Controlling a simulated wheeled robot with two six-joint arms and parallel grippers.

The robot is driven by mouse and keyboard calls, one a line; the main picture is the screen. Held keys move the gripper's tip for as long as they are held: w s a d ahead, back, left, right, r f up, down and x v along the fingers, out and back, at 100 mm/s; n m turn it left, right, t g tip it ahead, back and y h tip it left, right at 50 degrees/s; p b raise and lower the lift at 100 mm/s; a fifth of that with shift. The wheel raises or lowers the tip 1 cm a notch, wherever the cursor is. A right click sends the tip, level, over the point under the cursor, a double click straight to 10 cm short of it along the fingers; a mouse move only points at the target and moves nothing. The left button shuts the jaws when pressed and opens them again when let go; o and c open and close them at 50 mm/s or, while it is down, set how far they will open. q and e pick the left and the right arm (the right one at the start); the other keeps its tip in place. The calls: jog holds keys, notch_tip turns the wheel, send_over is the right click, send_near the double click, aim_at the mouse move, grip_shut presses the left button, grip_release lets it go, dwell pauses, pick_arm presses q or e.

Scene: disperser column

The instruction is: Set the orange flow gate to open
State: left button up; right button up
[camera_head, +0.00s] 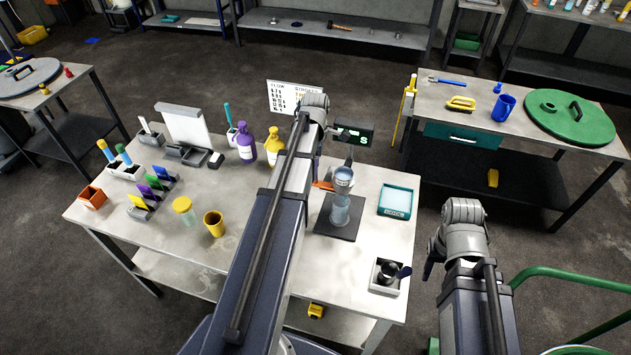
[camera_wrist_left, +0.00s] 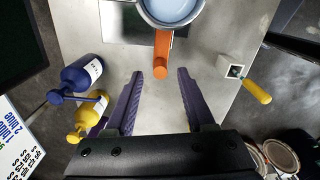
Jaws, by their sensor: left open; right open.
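The orange flow gate (camera_head: 323,185) is a short bar sticking out from the side of the disperser column (camera_head: 341,208), which stands on a dark square base. In the left wrist view the orange bar (camera_wrist_left: 161,52) points toward my left gripper (camera_wrist_left: 160,73). The gripper's purple fingers are open and spread either side of the bar's free end, with a gap on both sides. Whether they are level with it in height I cannot tell. The column's round top (camera_wrist_left: 172,8) is cut off by that view's upper edge. My right gripper (camera_head: 430,268) hangs off the table's right side, away from the column.
A purple bottle (camera_head: 246,143) and yellow bottle (camera_head: 273,146) stand left of my left arm. A teal tray (camera_head: 397,186) and small white box (camera_head: 375,274) lie right of the column. A dark display (camera_head: 362,128) stands behind. Table space between column and tray is clear.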

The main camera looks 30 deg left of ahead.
aim_at(315, 182)
pick_arm(q)
notch_tip(315, 182, down, 5)
jog(key=b, duration=0.4)
grip_shut()
dwell(1.3)
